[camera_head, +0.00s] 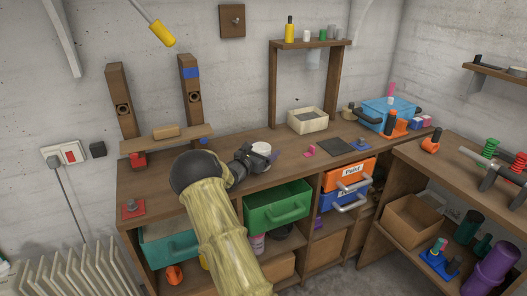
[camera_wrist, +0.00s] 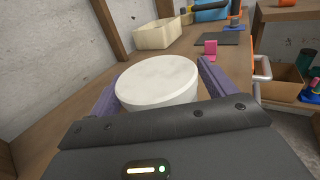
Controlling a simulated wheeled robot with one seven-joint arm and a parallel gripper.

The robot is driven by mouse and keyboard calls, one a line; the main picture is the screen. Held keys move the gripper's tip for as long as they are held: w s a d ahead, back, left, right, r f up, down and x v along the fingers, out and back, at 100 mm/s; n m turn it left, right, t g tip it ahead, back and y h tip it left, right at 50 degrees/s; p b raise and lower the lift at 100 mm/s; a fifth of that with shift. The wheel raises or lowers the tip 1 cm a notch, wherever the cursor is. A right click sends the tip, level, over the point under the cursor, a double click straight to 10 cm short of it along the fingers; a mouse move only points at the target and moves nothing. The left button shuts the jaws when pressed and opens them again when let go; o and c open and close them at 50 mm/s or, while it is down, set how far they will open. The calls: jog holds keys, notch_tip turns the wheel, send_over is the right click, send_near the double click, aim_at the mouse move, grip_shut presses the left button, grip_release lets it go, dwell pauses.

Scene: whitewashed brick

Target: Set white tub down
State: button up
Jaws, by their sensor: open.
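The white tub (camera_wrist: 158,82) is a short round cylinder with a pale mottled top. It stands upright, apparently on the wooden workbench (camera_head: 160,188). My gripper (camera_wrist: 160,95) is open around it, with one purple finger on the left and one on the right. The right finger is close to the tub's side; I cannot tell whether either finger touches it. In the head view the tub (camera_head: 262,148) shows at the end of my gripper (camera_head: 262,157). The tub's lower front is hidden by the gripper body in the wrist view.
A cream bin (camera_head: 308,121) stands behind the tub. A pink object (camera_head: 310,150) and a dark mat (camera_head: 336,147) lie to the right, before a blue toolbox (camera_head: 385,113). A shelf frame (camera_head: 273,88) rises at the back. An open green drawer (camera_head: 277,207) juts out below.

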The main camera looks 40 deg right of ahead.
jog(key=b+v, duration=0.1)
jog(key=v, duration=1.1)
jog(key=shift+b, duration=0.3)
